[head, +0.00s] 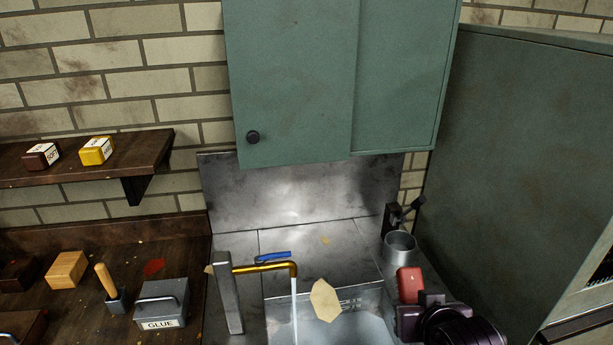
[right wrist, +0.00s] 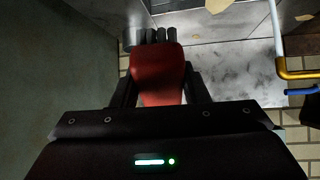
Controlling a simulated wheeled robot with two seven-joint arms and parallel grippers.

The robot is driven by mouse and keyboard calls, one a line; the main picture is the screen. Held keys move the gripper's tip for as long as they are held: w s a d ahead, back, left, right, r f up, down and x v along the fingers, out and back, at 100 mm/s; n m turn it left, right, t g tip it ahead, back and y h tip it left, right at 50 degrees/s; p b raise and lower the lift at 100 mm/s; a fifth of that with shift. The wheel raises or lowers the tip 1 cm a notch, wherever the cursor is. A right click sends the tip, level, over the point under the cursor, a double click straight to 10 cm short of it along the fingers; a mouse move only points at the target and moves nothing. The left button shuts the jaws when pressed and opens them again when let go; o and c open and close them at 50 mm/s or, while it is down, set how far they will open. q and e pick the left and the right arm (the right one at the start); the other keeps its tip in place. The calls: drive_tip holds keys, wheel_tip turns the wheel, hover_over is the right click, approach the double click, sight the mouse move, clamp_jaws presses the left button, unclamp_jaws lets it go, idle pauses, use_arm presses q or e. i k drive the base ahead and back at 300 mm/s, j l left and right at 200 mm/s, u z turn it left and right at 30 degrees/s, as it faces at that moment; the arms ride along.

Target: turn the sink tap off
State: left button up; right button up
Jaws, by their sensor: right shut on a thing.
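The sink tap has a grey post (head: 229,292), a brass spout (head: 278,267) and a blue lever (head: 273,257). A pale stream of water (head: 294,310) runs from the spout into the metal sink (head: 345,302). In the right wrist view, the spout (right wrist: 295,74), blue lever (right wrist: 303,91) and stream (right wrist: 275,25) show at the right edge. The red block also shows in the head view (head: 410,285), right of the sink and well apart from the tap. My left gripper is out of view.
A grey metal cup (head: 399,247) stands behind the red block. A glue box (head: 162,303) and a wooden-handled tool (head: 108,288) are left of the tap. A green cabinet (head: 330,80) hangs above, and a tall green cabinet (head: 510,170) stands at the right.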

sight(259, 259)
drive_tip(key=k+j, duration=0.15)
drive_tip(key=k, duration=0.4)
drive_tip(key=k+j, duration=0.1)
drive_tip(key=k, duration=0.5)
drive_tip(key=k+z, duration=0.1)
drive_tip(key=z, duration=0.35)
drive_tip(key=k+z, duration=0.1)
drive_tip(key=z, duration=0.3)
drive_tip(key=k+z, duration=0.1)
drive_tip(key=z, duration=0.35)
